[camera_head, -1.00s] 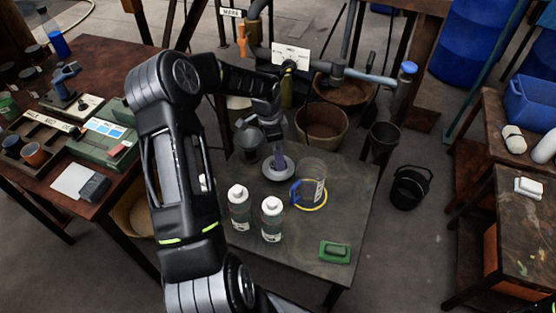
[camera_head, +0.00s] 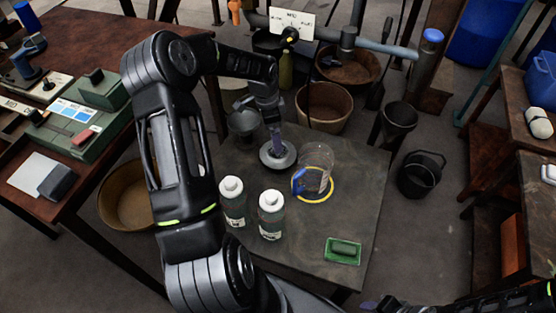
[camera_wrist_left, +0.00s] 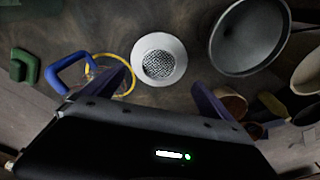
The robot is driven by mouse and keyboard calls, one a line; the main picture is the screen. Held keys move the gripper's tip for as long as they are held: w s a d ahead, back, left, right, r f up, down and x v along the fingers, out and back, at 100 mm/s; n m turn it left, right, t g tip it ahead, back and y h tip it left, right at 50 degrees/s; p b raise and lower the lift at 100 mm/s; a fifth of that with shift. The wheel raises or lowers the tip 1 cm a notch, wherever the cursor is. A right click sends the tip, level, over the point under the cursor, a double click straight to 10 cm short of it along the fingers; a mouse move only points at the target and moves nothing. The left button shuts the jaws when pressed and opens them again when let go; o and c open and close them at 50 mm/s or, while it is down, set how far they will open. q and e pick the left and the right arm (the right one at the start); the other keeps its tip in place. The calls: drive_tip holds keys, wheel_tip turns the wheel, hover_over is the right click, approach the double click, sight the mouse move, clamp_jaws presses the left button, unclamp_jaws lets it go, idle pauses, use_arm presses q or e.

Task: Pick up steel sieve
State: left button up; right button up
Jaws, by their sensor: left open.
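The steel sieve (camera_head: 287,160) is a small round dish with a pale rim, standing on the dark table beyond the two white-capped bottles. In the left wrist view the sieve (camera_wrist_left: 172,48) shows its perforated bottom and lies between and ahead of the fingers. My left gripper (camera_head: 276,145) points down over the sieve and hides part of it in the head view. In the wrist view its two fingers (camera_wrist_left: 161,85) are wide apart with nothing between them. My right gripper (camera_head: 385,302) shows only partly at the bottom edge; its jaws are unclear.
A clear jug (camera_head: 318,164) with a blue handle stands in a yellow ring (camera_head: 318,200), right of the sieve. Two bottles (camera_head: 233,203) (camera_head: 271,215) stand nearer. A grey funnel-like vessel (camera_wrist_left: 250,35) is beside the sieve. A green dish (camera_head: 343,251) lies at the front right.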

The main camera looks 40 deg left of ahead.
use_arm(q)
drive_tip(key=shift+f, duration=0.1)
drive_tip(key=shift+w+d+f, duration=0.1)
drive_tip(key=shift+w+f, duration=0.05)
drive_tip(key=shift+f, duration=1.1)
drive_tip(key=shift+w+d+f+b, duration=0.15)
drive_tip(key=shift+f+b, duration=0.1)
drive_tip(key=shift+f, duration=1.05)
drive_tip(key=shift+w+d+f+b, duration=0.15)
drive_tip(key=shift+f+b, duration=0.1)
drive_tip(key=shift+f, duration=1.05)
drive_tip(key=c, duration=1.5)
